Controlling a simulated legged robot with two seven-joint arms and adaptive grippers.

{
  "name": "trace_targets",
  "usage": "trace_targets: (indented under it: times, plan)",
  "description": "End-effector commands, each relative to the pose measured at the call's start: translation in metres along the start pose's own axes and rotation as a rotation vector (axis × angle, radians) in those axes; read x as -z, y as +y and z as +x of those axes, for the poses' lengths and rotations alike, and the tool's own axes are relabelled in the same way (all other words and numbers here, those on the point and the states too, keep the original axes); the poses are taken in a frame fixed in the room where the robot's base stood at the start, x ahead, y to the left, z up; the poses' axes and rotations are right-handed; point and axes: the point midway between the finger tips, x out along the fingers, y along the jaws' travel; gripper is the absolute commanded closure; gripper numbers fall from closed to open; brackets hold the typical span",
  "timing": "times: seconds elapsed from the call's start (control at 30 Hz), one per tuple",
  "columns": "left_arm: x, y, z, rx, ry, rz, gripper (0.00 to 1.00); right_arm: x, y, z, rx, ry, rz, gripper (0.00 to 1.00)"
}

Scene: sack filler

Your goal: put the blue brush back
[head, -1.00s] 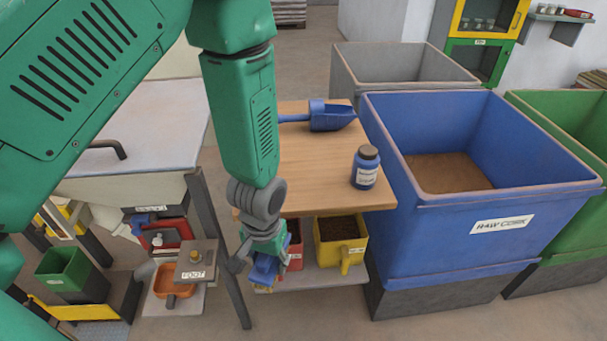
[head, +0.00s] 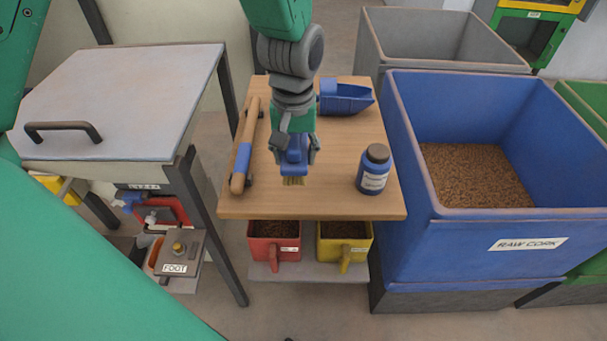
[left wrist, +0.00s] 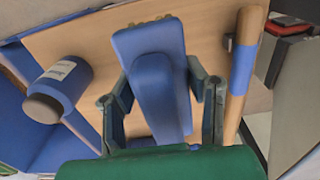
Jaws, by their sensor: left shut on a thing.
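The blue brush (head: 292,168) is held in my left gripper (head: 293,153), with its tan bristles pointing down over the wooden table top (head: 335,190). In the left wrist view the brush (left wrist: 155,85) lies between the two fingers of my left gripper (left wrist: 162,100), which are shut on it. In the head view I cannot tell whether the bristles touch the wood. My right gripper is not in view.
A wooden rod with a blue band (head: 242,160) lies left of the brush. A blue jar (head: 374,170) stands to the right, and a blue scoop (head: 346,98) lies behind. The raw cork bin (head: 470,235) borders the table's right. Red (head: 274,250) and yellow (head: 345,252) tubs sit below.

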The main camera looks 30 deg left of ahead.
Motion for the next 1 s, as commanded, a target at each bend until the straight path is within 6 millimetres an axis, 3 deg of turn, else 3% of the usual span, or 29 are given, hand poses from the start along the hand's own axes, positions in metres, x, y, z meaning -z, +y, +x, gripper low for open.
trace_targets:
  times: [0.1, 0.37, 0.53, 0.87, 0.9, 0.93, 1.0]
  plan:
    - [0.000, 0.002, 0.026, 0.002, -0.003, 0.001, 1.00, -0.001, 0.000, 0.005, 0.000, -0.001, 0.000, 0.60]
    - [0.002, 0.002, 0.048, 0.001, -0.003, 0.001, 1.00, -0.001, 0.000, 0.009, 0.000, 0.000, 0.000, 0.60]
    - [0.001, 0.001, 0.073, 0.002, -0.004, 0.001, 1.00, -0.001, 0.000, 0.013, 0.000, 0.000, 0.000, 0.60]
    - [0.001, 0.002, 0.077, 0.000, -0.001, 0.001, 1.00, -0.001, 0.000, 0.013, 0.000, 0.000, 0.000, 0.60]
    - [0.001, 0.002, 0.078, 0.001, -0.001, 0.001, 0.52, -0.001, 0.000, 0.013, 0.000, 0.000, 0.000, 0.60]
    - [0.001, 0.002, 0.078, 0.001, -0.001, 0.001, 0.42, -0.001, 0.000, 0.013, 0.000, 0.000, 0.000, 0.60]
    - [0.001, 0.002, 0.078, 0.001, -0.001, 0.001, 0.39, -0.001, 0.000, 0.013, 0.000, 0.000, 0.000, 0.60]
